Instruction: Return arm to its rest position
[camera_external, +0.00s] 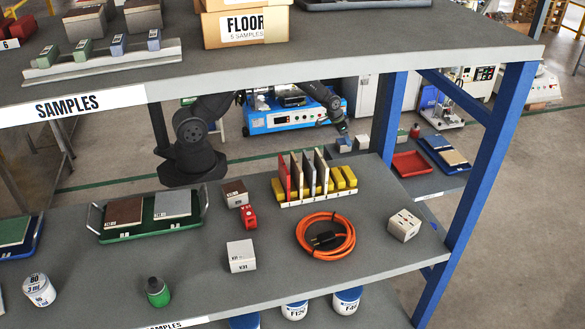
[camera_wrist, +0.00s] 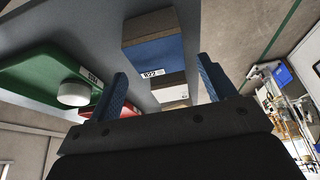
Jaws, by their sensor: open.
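My dark arm rises behind the shelf in the external view and reaches to the right under the upper board. My gripper (camera_external: 341,127) is small there, pointing down just above some small blocks (camera_external: 343,144) on a farther grey surface. In the wrist view my gripper (camera_wrist: 160,68) is open, its two blue fingers spread and nothing held between them. A blue-faced block (camera_wrist: 155,52) with a label lies beyond the fingertips, and a white-faced block (camera_wrist: 172,93) shows behind it. I cannot tell the exact gap to them.
A rack of upright tiles (camera_external: 318,198) stands near on the lower shelf. A red tray (camera_external: 411,164) and a blue tray (camera_external: 432,146) lie right of my gripper.

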